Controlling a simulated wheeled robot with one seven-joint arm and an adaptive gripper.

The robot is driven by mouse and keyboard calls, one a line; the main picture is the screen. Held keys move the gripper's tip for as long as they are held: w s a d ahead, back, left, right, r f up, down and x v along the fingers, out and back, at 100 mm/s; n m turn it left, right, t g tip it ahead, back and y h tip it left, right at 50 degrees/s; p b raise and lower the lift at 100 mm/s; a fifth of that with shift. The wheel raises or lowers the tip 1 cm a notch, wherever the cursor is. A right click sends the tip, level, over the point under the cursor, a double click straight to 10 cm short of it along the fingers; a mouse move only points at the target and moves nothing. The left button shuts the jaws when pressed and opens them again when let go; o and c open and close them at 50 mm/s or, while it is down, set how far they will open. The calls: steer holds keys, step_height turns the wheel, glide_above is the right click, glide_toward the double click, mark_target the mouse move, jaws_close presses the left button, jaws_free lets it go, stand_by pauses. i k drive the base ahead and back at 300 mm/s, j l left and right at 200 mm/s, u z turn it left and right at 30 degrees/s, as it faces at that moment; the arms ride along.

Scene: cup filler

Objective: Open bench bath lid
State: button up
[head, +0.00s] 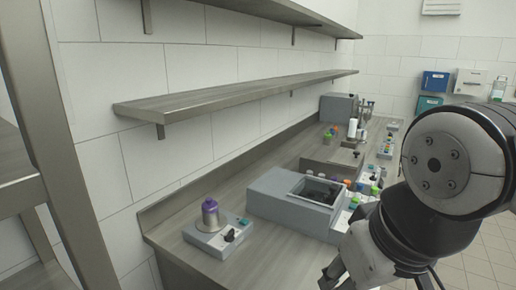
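A grey bench-top box (270,197) stands on the steel counter near the middle of the head view. Its top has a dark rectangular opening with something dark inside. I cannot tell whether this is the bench bath with its lid open. Behind it stands a lower brownish-grey box (322,168) with a flat top and a small dark part at its far right, which may be a closed lid. My gripper (333,274) is at the lower right, in front of the counter and apart from both boxes. My arm hides much of it, and its opening is unclear.
A small device with a purple-topped container (210,214) stands at the counter's near left. Several coloured-cap tubes and small devices line the counter's right side. Wall shelves (240,92) hang above. A metal rack (60,130) stands at the left. Tiled floor (480,262) shows at the right.

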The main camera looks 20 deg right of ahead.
mark_target(350, 158)
steer(key=z, duration=0.8)
steer(key=i+l, duration=0.15)
steer(key=l, duration=0.2)
steer(key=i+l, duration=0.15)
steer(key=l, duration=0.2)
steer(key=i+l+z, duration=0.1)
steer(key=l, duration=0.25)
steer(key=i+l, duration=0.25)
steer(key=k+l, duration=0.05)
